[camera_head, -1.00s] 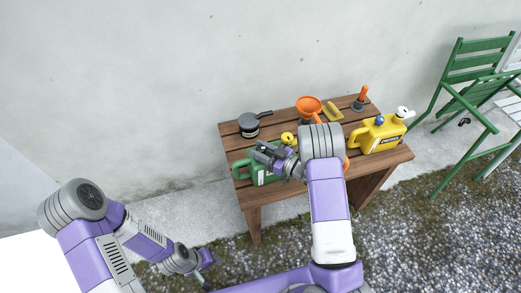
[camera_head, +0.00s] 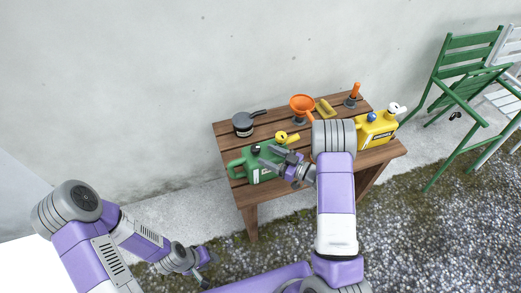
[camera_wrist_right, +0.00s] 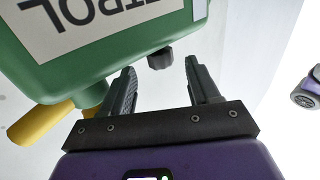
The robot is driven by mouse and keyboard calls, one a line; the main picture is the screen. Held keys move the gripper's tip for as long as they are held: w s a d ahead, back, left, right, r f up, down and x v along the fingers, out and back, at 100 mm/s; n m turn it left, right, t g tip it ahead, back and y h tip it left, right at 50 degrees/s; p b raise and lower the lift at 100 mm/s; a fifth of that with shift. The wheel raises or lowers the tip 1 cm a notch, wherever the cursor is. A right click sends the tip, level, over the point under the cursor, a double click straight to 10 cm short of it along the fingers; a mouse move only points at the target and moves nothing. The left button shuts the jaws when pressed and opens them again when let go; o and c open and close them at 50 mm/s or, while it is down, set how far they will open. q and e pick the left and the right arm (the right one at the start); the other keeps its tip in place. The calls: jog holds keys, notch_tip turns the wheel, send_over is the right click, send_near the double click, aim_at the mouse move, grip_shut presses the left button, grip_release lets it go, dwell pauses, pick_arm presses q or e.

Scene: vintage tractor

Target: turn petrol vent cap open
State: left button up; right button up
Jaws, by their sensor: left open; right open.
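The green petrol can (camera_head: 258,165) stands on the wooden table, with a yellow spout on top. In the right wrist view the can (camera_wrist_right: 130,45) appears upside down, with its PETROL label (camera_wrist_right: 80,20) and the yellow spout (camera_wrist_right: 40,122). A small black cap (camera_wrist_right: 160,57), seemingly the vent cap, sticks out of the can. My right gripper (camera_wrist_right: 160,74) is open; the cap appears between its fingertips, slightly beyond them, with no contact visible. My left gripper (camera_head: 208,262) is open, low and away from the table.
The wooden table (camera_head: 222,146) also holds a black pan (camera_head: 243,124), an orange funnel (camera_head: 302,103), a yellow brush (camera_head: 325,108), an orange-handled object (camera_head: 354,92) and a yellow can (camera_head: 377,130). A wall stands behind. Green (camera_head: 468,62) and white chairs are at right.

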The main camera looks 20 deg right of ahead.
aim_at(254, 146)
jog(key=shift+s+d, duration=0.4)
jog(key=shift+s, duration=0.05)
jog(key=shift+w+a+r+m+t+h+b, duration=0.1)
jog(key=shift+w+a+m+t+h+b, duration=0.1)
jog(key=shift+a+m+t+h, duration=0.25)
jog(key=shift+w+a+r+m+t+h+b, duration=0.15)
jog(key=shift+m+t+h, duration=0.2)
jog(key=shift+t, duration=0.3)
jog(key=m+t+h, duration=0.1)
jog(key=a+m+t+h+b, duration=0.1)
jog(key=h, duration=0.1)
jog(key=shift+w+a+r+m, duration=0.15)
jog(key=shift+w+m, duration=0.05)
jog(key=shift+m, duration=0.1)
jog(key=m+h, duration=0.1)
jog(key=a+m+t+h, duration=0.1)
jog(key=h, duration=0.1)
jog(key=shift+s+b, duration=0.35)
jog(key=shift+s+a+f+m+h, duration=0.1)
jog(key=shift+s+a+m+h, duration=0.15)
jog(key=shift+h, duration=0.35)
jog(key=shift+s+a+f+m+h, duration=0.1)
jog(key=shift+s+m+h, duration=0.2)
jog(key=shift+h, duration=0.3)
jog(key=w, duration=0.2)
jog(key=w+b, duration=0.1)
jog(key=w, duration=0.2)
jog(key=w+a, duration=0.1)
jog(key=w, duration=0.1)
jog(key=shift+w, duration=0.2)
